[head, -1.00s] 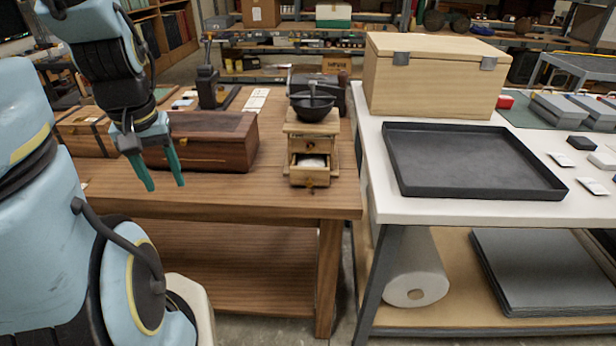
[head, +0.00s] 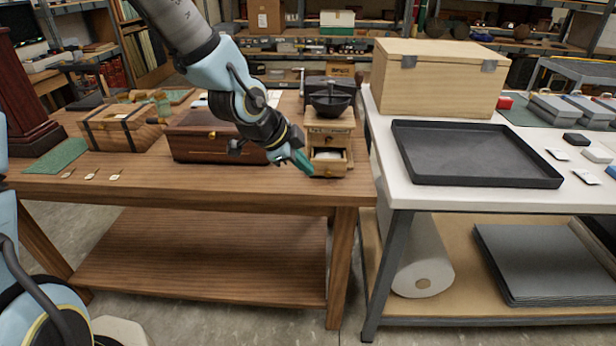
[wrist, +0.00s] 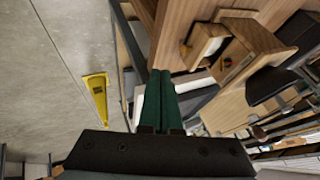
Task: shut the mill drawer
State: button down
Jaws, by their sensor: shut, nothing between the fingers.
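The wooden mill (head: 330,135), with a black bowl and crank on top, stands near the right end of the brown table. Its lower drawer (head: 328,171) sticks out, and something white shows inside. In the wrist view the mill (wrist: 238,62) lies sideways, with the drawer (wrist: 203,45) jutting from it toward the left. My gripper (head: 306,163) is just left of the drawer, close to it; whether it touches cannot be told in the head view. In the wrist view the green fingers of my gripper (wrist: 158,75) are together and empty, apart from the drawer.
A dark wooden box (head: 200,140) stands left of the mill, partly behind my arm. A strapped wooden chest (head: 118,128) is farther left. A white table with a black tray (head: 475,155) and a pale wooden box (head: 436,80) stands right, across a narrow gap. The table's front edge is clear.

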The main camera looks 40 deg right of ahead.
jog(key=p+x, duration=0.1)
jog(key=x, duration=0.2)
jog(key=w+p+x, duration=0.1)
jog(key=x, duration=0.3)
jog(key=w+p+x, duration=0.1)
jog(key=x, duration=0.2)
jog(key=shift+d+r, duration=0.2)
jog(key=shift+d, duration=0.4)
jog(key=shift+w+d+f+p, duration=0.15)
jog(key=shift+w+d+p, duration=0.15)
jog(key=shift+w+d, duration=0.2)
